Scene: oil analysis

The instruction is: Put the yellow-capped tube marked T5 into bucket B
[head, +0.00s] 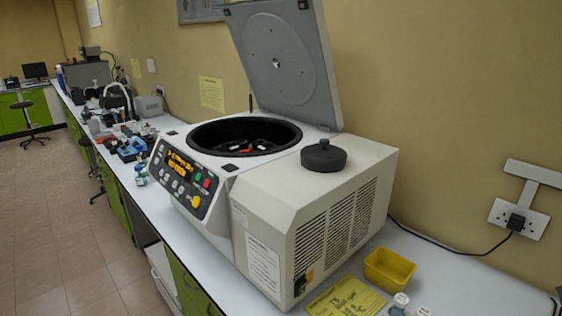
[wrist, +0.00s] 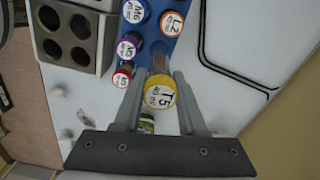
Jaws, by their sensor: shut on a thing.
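The yellow-capped tube marked T5 (wrist: 159,92) shows in the wrist view, cap towards the camera. My gripper (wrist: 159,84) is shut on it, with one grey finger on each side. I cannot tell whether the tube is clear of the blue rack (wrist: 166,52) just above it in the picture. In the head view the centrifuge (head: 310,215) stands with its lid (head: 275,50) open. Dark and red parts show inside its bowl (head: 215,128), but bucket B cannot be told apart. My gripper is not in the head view.
The rack holds tubes marked L2 (wrist: 173,24), M6 (wrist: 136,11) and others. A grey block with round holes (wrist: 92,51) stands left of it. A black knob-topped lid (head: 323,157) rests on the centrifuge. A yellow tray (head: 389,268) sits right of it.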

